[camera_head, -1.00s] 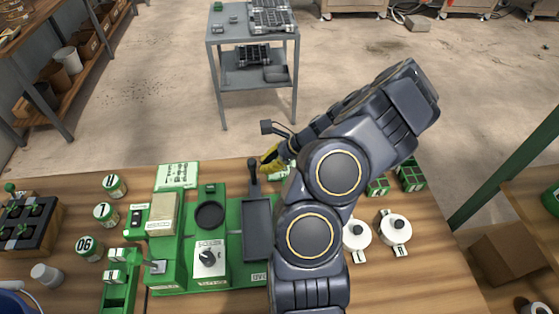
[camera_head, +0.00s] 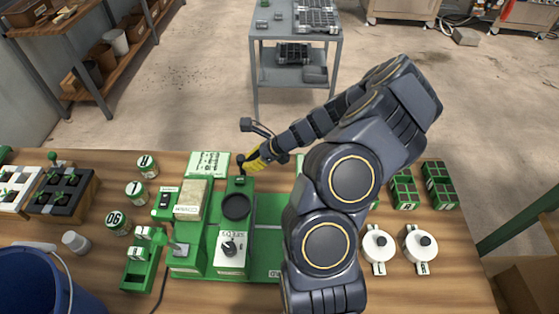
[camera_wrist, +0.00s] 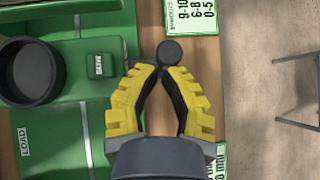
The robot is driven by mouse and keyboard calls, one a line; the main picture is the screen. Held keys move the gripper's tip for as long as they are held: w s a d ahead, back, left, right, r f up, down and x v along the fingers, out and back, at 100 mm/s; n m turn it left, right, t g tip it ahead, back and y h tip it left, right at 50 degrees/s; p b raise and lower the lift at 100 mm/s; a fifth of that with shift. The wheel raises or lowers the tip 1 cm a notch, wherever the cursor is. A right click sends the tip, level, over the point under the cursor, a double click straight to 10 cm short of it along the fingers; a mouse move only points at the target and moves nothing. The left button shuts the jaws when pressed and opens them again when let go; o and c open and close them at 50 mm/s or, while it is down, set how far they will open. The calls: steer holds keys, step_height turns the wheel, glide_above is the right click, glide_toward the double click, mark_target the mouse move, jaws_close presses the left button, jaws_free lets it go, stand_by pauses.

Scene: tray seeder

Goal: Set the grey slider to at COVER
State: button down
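The slider's dark ball knob (camera_head: 241,158) stands at the far edge of the green seeder (camera_head: 203,255), in line with the black round cup (camera_head: 236,207). The knob shows in the wrist view (camera_wrist: 169,50) just ahead of my fingertips. My yellow-fingered gripper (camera_head: 249,164) is on the knob's right side, tips drawn together and against or very near it. It also shows in the wrist view (camera_wrist: 166,70). The slider's grey plate is out of sight, apparently under the cup section. The bed right of the dial is bare green, with a LOAD label (camera_wrist: 24,140). No COVER label is readable.
A printed card (camera_head: 209,164) lies behind the seeder on the left. My arm covers the seeder's right end.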

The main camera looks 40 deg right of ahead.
steer(key=w+a, duration=0.6)
steer(key=shift+w+a, duration=0.25)
steer(key=shift+a, duration=0.05)
steer(key=s+d+f+v, duration=0.1)
steer(key=f+v, duration=0.1)
steer(key=v, duration=1.1)
steer(key=shift+s, duration=0.25)
steer(key=shift+d, duration=0.1)
